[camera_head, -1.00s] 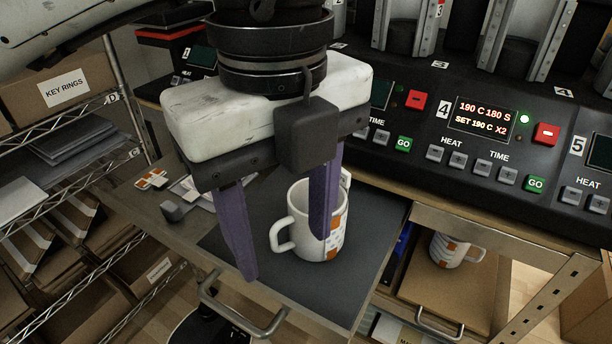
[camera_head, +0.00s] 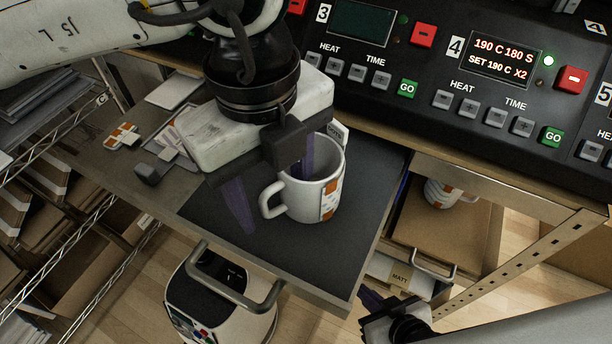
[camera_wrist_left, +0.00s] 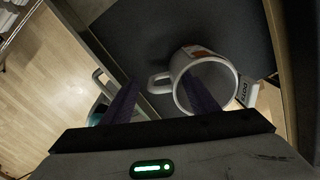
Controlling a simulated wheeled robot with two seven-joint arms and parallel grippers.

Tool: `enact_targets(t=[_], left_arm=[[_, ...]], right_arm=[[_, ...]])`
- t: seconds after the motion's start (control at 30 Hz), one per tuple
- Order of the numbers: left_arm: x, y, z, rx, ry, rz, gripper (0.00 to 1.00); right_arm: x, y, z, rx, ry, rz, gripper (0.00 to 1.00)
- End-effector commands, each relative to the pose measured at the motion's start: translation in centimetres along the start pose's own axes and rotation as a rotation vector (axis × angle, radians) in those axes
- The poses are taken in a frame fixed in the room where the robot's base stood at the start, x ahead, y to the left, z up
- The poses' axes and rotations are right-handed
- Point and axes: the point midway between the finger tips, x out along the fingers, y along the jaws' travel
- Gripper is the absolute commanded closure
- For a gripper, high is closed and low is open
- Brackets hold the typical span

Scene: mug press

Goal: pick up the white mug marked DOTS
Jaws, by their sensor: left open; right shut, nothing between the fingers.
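The white mug (camera_head: 305,203) with an orange and grey pattern stands upright on a dark mat (camera_head: 352,222), its handle toward the left. A small card (camera_head: 337,132) stands behind it; in the left wrist view the card (camera_wrist_left: 247,92) reads DOTS. My left gripper (camera_head: 277,205) is open above the mug. One purple finger is outside, left of the handle; the other goes down into the mug's mouth, its tip hidden. The left wrist view shows the mug (camera_wrist_left: 215,75) with its handle between the fingers (camera_wrist_left: 158,83). My right gripper (camera_head: 374,300) is shut and empty, low at right.
A press panel (camera_head: 450,80) with buttons and displays runs behind the mug. Another patterned mug (camera_head: 442,194) sits in a compartment below right.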

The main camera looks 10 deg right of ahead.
Motion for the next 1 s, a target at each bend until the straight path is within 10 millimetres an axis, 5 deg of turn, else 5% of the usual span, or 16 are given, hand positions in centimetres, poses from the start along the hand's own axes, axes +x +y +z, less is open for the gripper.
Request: enact_targets(t=[0.33,0.63,1.0], left_arm=[[1.0,0.0,0.0,0.000,-0.001,0.000,0.46],[1.0,0.0,0.0,0.000,-0.001,0.000,0.97],[-0.3,-0.1,0.1,-0.001,-0.004,-0.006,0.99]], right_arm=[[0.1,0.1,-0.6,-0.002,0.010,0.001,1.00],[0.0,0.1,-0.4,-0.002,0.007,0.001,1.00],[0.1,0.1,-0.1,-0.001,0.004,0.000,1.00]])
